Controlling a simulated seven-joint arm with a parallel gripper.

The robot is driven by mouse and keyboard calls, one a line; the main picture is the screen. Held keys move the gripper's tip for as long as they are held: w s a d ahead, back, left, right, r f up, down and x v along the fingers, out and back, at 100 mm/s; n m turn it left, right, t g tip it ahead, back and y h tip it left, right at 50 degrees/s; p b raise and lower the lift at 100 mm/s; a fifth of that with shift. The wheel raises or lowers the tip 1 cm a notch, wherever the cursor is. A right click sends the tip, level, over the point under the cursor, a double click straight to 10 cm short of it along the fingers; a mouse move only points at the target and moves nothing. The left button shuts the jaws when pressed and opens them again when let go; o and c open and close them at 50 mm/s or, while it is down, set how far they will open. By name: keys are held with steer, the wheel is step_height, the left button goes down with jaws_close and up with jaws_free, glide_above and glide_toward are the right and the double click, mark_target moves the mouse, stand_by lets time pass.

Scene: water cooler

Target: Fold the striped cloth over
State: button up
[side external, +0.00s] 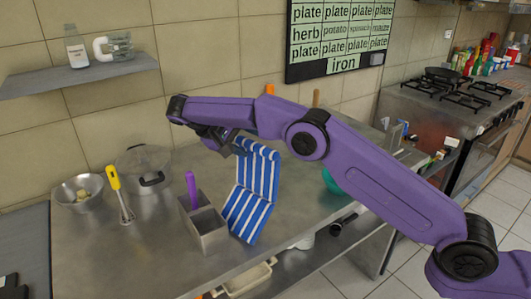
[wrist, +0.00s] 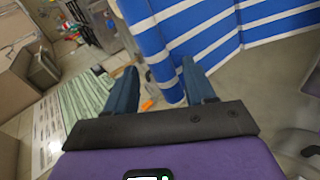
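The striped cloth (side external: 252,187) is blue and white. In the side view its lower part lies on the metal counter and its upper part stands raised, with the top edge curling over toward my gripper (side external: 232,147). In the wrist view my gripper (wrist: 160,68) has its two fingers apart, with a visible gap between them. The cloth (wrist: 205,28) fills the top of that view, and part of it reaches down between the fingertips, close to the right finger. I cannot tell whether it touches the fingers.
A metal utensil holder (side external: 209,232) with a purple-handled tool stands just left of the cloth. A yellow-handled whisk (side external: 119,192), a lidded pot (side external: 146,167) and a metal bowl (side external: 79,194) are further left. A green round thing (side external: 331,181) lies to the right, partly behind my arm.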

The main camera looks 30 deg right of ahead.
mark_target(265, 147)
steer(key=r+y, duration=0.2)
steer(key=s+d+r+y, duration=0.1)
steer(key=r+y, duration=0.1)
steer(key=r, duration=0.1)
steer(key=s+d+r+g+y, duration=0.1)
steer(key=r+y, duration=0.1)
steer(key=r, duration=0.1)
steer(key=shift+s+d+r, duration=0.15)
steer(key=shift+d+r, duration=0.05)
steer(key=shift+r, duration=0.05)
steer(key=s+r+n+y, duration=0.1)
steer(key=s+r+y, duration=0.25)
steer(key=r, duration=0.35)
steer(key=shift+y, duration=0.35)
steer(key=f, duration=1.7)
steer(key=shift+w+f, duration=0.1)
steer(key=shift+w, duration=0.2)
jaws_close()
jaws_free()
